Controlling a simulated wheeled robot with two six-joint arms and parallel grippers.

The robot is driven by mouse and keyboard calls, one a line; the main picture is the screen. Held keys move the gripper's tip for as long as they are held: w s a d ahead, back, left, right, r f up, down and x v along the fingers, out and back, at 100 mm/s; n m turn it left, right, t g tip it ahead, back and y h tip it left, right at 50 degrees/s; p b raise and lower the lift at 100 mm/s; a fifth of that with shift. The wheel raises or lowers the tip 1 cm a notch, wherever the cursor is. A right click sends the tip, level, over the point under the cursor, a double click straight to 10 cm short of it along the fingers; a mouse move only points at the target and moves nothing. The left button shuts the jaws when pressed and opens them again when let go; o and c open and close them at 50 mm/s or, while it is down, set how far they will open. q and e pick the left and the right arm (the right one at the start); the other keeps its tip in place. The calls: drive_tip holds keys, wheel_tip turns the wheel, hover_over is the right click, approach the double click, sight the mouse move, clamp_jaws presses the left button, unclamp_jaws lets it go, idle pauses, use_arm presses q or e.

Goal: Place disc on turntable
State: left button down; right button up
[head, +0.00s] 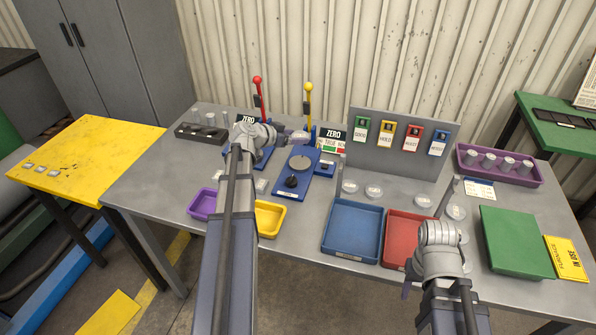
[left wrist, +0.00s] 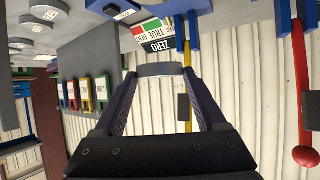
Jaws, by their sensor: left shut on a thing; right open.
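My left gripper (head: 290,136) is shut on a grey disc (head: 301,137), held near the foot of the yellow-handled lever. The disc also shows between the fingertips in the left wrist view (left wrist: 160,69). A round grey plate, apparently the turntable (head: 300,162), sits on a blue base (head: 318,188) with a black knob, nearer the front than the held disc. The disc appears apart from the plate; its height is hard to judge. My right gripper (head: 428,238) is open and empty near the red tray; its fingers are partly hidden.
Red-handled (head: 257,82) and yellow-handled (head: 308,90) levers stand close by. A sign panel (head: 398,172) stands behind several loose discs.

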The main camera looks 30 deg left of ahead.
sight(295, 165)
use_arm(q)
drive_tip(key=shift+f+b, duration=4.9)
drive_tip(key=shift+f, duration=0.05)
drive_tip(key=shift+f, duration=0.2)
unclamp_jaws()
drive_tip(key=shift+r, duration=0.1)
drive_tip(key=shift+r, duration=0.25)
drive_tip(key=p+v, duration=0.5)
drive_tip(key=v, duration=0.5)
drive_tip(key=shift+s+r, duration=0.1)
drive_tip(key=shift+s, duration=0.15)
drive_tip(key=shift+s+a+r+p, duration=0.15)
drive_tip(key=shift+s+r+p, duration=0.15)
drive_tip(key=shift+s, duration=0.3)
